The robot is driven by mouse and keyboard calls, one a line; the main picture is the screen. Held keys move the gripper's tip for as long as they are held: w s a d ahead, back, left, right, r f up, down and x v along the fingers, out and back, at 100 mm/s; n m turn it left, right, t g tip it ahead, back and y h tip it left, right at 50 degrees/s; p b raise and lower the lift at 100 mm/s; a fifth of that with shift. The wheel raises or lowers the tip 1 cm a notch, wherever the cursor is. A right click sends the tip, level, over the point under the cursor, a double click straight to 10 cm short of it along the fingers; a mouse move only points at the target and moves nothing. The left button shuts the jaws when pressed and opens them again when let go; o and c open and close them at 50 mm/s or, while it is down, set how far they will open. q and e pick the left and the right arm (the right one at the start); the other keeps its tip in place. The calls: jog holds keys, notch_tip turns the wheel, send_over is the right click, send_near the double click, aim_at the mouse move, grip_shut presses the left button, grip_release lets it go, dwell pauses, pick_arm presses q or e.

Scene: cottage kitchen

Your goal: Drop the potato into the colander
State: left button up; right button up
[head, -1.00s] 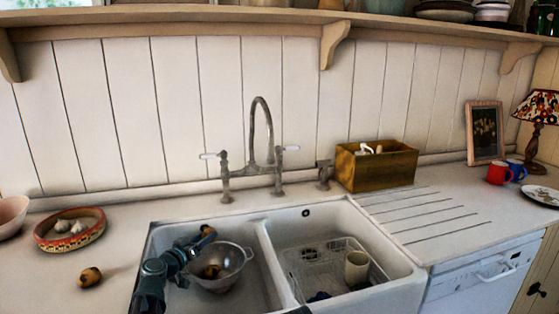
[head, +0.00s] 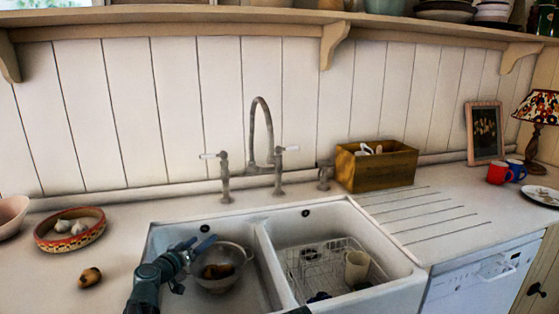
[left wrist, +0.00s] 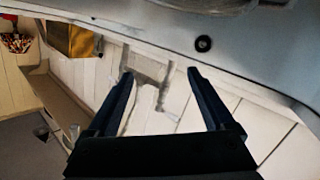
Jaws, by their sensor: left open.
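The metal colander (head: 246,262) sits in the left basin of the sink. Brown potato-like contents (head: 217,271) lie inside it; I cannot tell for sure how many pieces there are. My left gripper (head: 197,243) is open above the colander's left back side, its fingers spread and pointing toward the back. In the left wrist view the gripper (left wrist: 160,78) has nothing between its fingers. My right gripper is not in view.
A brown roundish vegetable (head: 90,277) lies on the left counter near a patterned dish (head: 96,237) of garlic. The tap (head: 263,130) rises behind the sink. The right basin holds a wire rack (head: 312,275) and a cream cup (head: 356,266). A wooden box (head: 395,168) stands behind the drainboard.

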pick_arm(q)
jog(key=p+v, duration=0.1)
jog(key=v, duration=1)
jog(key=shift+s, duration=0.3)
jog(key=shift+a+r, duration=0.1)
